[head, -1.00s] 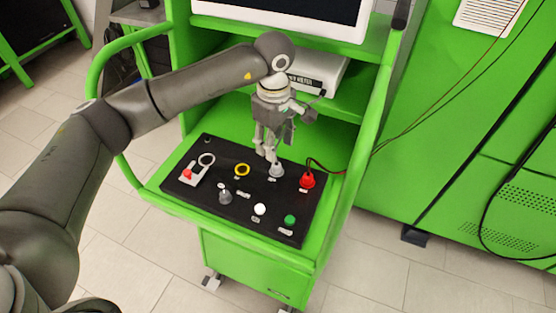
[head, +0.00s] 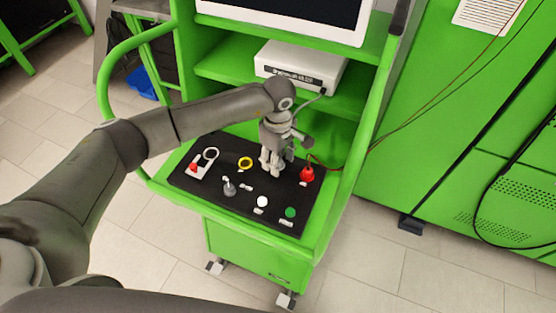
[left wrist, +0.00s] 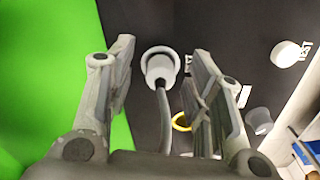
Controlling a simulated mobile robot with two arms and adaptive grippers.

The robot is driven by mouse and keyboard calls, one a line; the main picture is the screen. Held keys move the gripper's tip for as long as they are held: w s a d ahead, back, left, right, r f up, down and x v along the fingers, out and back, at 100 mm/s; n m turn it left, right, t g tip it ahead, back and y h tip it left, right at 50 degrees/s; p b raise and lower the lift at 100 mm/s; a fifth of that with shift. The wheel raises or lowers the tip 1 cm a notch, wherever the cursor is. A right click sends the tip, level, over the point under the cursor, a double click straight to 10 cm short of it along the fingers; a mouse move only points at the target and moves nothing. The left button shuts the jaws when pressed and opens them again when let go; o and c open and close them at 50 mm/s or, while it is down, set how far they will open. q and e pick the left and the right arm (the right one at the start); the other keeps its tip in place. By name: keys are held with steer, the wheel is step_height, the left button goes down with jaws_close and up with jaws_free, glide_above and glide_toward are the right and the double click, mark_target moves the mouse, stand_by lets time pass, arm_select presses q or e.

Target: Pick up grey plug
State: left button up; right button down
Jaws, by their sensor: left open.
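The grey plug (left wrist: 160,68) shows in the left wrist view as a round grey cap on the black panel, with a grey cable running from it toward the camera. My left gripper (left wrist: 165,75) is open, with one finger on each side of the plug and visible gaps between. In the head view my left gripper (head: 271,168) points down over the back right part of the panel, and it hides the plug there. My right gripper is in neither view.
A white meter box (head: 300,68) stands on the shelf behind.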

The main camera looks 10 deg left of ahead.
arm_select(q)
steer(key=c, duration=1)
steer(key=shift+r, duration=0.15)
steer(key=shift+r+b, duration=0.35)
steer(key=shift+r, duration=0.15)
steer(key=s+a+r+b, duration=0.2)
steer(key=s+r, duration=0.2)
steer(key=s+a+r+b, duration=0.2)
steer(key=s+r+b, duration=0.1)
steer(key=s+r, duration=0.1)
steer(key=s+a+r+b, duration=0.2)
steer(key=s+r, duration=0.1)
steer(key=s, duration=0.1)
steer(key=shift+s+r+b, duration=0.4)
